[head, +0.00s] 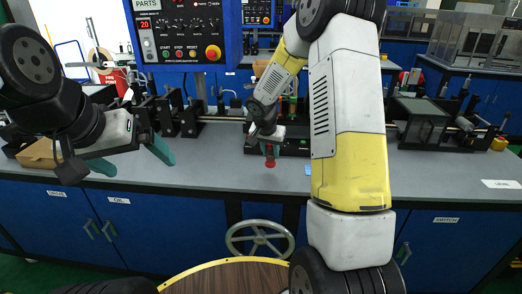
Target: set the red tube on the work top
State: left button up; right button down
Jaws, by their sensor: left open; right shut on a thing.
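The red tube (270,158) is held by my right gripper (268,146) above the grey work top (225,178), at the middle of the bench. The gripper is shut on it and covers its upper part. I cannot tell whether the lower end touches the surface. My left gripper (131,158) is open and empty over the left part of the work top, its green fingers spread apart.
A control panel (180,30) hangs above the bench. A cardboard box (38,154) lies at the far left. Black machines (425,122) line the back of the work top. A handwheel (259,238) sits below the front edge. The front strip of the work top is mostly clear.

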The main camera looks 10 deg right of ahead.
aim_at(270, 157)
jog(key=shift+w, duration=0.75)
jog(key=shift+w+f, duration=0.2)
jog(key=shift+f, duration=1.6)
jog(key=shift+f, duration=0.15)
jog(key=c, duration=1.1)
grip_release()
